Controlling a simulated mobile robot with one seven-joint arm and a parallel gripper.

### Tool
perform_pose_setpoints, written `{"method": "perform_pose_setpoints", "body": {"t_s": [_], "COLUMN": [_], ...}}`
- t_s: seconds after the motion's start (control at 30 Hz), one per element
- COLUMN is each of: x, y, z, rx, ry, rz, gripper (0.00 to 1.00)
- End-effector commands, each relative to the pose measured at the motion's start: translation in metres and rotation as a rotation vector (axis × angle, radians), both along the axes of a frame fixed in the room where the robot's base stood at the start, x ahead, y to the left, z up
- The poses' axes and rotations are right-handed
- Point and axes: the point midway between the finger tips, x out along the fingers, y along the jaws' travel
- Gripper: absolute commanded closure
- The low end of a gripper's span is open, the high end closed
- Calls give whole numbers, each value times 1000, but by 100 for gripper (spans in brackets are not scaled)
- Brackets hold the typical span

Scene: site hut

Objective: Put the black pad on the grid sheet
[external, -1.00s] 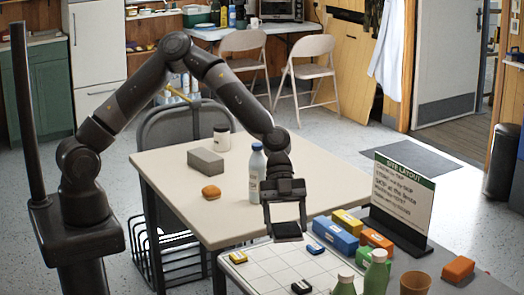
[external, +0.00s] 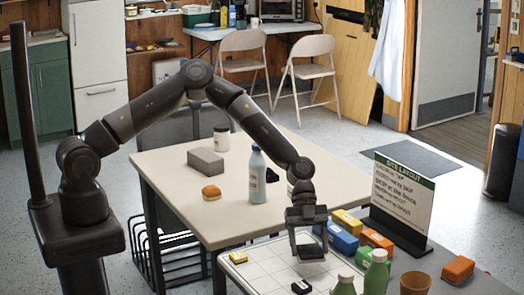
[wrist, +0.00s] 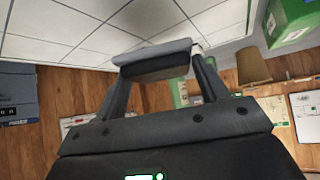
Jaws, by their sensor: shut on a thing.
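The black pad (external: 310,252) is held between the fingers of my gripper (external: 308,240), which points down over the back right part of the grid sheet. It also shows between the two fingertips in the wrist view (wrist: 156,60). The white grid sheet (external: 262,275) lies on the front table, partly cut off by the lower picture edge. I cannot tell whether the pad touches the sheet or hangs just above it.
A yellow block (external: 238,257) and a black block (external: 301,287) lie on the sheet. Blue (external: 341,238), yellow (external: 347,221) and orange (external: 376,241) blocks, a sign (external: 403,200) and green bottles (external: 376,275) crowd the right.

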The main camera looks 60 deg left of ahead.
Motion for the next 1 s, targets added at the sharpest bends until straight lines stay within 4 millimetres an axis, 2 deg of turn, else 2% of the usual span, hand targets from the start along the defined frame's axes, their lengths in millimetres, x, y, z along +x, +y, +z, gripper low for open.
{"method": "perform_pose_setpoints", "body": {"t_s": [0.17,0.43,0.8,0.83,1.0], "x": [7,6,7,7,7], "y": [2,2,2,2,2], "z": [-8,-42,-47,-47,-46], "rx": [-1,0,-1,0,0], "ry": [1,2,0,-1,0], "rz": [-1,-1,0,-1,0], "gripper": [58,58,58,31,17]}}
